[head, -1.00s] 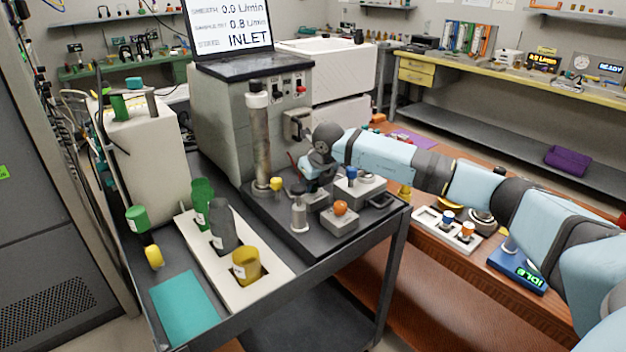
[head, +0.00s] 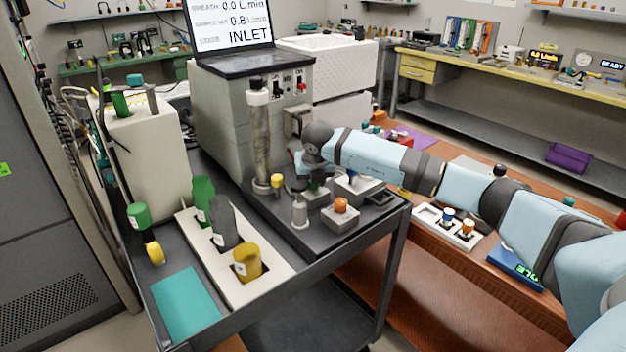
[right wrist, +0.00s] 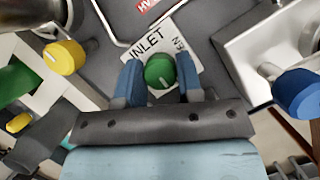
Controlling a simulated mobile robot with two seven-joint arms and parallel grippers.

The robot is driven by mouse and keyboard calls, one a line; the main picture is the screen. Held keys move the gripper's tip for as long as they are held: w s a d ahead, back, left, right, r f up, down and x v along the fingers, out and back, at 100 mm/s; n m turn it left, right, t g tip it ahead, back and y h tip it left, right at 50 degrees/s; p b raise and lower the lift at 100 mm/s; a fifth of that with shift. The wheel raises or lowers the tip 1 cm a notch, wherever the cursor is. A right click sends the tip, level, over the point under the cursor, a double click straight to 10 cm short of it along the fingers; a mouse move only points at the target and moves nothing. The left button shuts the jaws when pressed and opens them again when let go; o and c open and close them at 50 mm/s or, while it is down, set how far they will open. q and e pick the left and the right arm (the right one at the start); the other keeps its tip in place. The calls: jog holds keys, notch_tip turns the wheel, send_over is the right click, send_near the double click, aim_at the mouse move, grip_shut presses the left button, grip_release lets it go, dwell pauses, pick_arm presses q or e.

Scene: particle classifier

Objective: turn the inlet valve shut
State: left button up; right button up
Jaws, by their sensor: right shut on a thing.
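The inlet valve has a round green knob (right wrist: 160,71) with a white mark on top, beside a white label reading INLET (right wrist: 150,40). My right gripper (right wrist: 162,82) has its two blue fingers on either side of the knob and is shut on it. In the head view my right gripper (head: 314,180) reaches down onto the dark plate (head: 290,232) on the cart, and the knob there is mostly hidden by it. My left gripper is not in view.
A yellow knob (right wrist: 64,57) and a blue knob (right wrist: 298,92) flank the gripper. A glass column (head: 260,140) and an orange knob (head: 341,205) stand near. The screen (head: 232,25) reads INLET. A teal mat (head: 185,305) lies clear at the front.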

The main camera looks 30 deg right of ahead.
jog(key=o, duration=0.9)
jog(key=shift+r, duration=0.1)
pick_arm(q)
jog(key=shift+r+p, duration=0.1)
jog(key=shift+p, duration=0.4)
pick_arm(e)
jog(key=shift+v, duration=6.85)
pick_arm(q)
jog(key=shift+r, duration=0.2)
pick_arm(e)
jog(key=shift+s, duration=0.15)
